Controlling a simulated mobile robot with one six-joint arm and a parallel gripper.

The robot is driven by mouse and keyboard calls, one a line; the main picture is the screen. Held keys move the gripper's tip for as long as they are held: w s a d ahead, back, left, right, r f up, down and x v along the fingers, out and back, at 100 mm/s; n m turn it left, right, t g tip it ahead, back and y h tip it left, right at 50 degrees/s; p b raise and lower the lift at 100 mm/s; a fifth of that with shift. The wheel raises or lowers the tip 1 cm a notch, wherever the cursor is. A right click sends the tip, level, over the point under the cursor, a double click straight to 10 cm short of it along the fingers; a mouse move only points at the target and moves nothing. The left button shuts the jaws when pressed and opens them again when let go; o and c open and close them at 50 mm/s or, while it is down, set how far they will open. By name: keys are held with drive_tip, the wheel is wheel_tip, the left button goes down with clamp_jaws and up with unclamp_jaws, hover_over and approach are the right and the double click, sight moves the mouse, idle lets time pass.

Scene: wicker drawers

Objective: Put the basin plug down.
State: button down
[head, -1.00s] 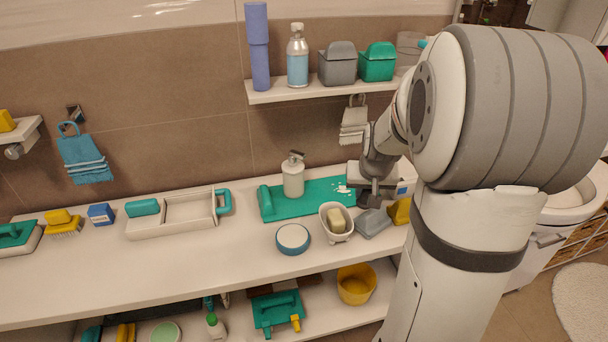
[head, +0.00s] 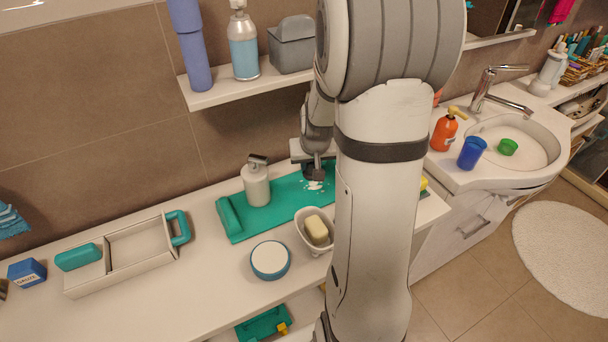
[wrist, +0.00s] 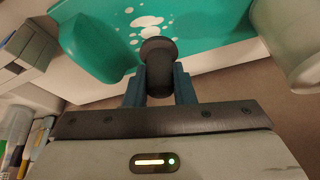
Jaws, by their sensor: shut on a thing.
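The basin plug (wrist: 158,62) is a dark, round-headed piece in the wrist view. My gripper (wrist: 158,85) is shut on it, with a blue-grey finger on each side. In the head view my gripper (head: 314,170) is over the right part of a teal mat (head: 280,200) with white splotches, behind the pump bottle's right side. The plug cannot be made out clearly there. The mat also shows beyond the plug in the wrist view (wrist: 205,25). I cannot tell whether the plug touches it.
A pump bottle (head: 257,185) stands on the mat. A soap dish (head: 305,238), a round blue-rimmed pot (head: 270,260) and a divided caddy (head: 135,250) stand on the counter. A shelf (head: 215,93) with bottles is above. The basin (head: 515,140) is at the right.

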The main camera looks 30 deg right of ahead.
sight(310, 174)
drive_tip(key=shift+s+f, duration=0.1)
drive_tip(key=shift+f, duration=1.9)
drive_tip(key=shift+f, duration=0.15)
drive_tip(key=c, duration=1.2)
unclamp_jaws()
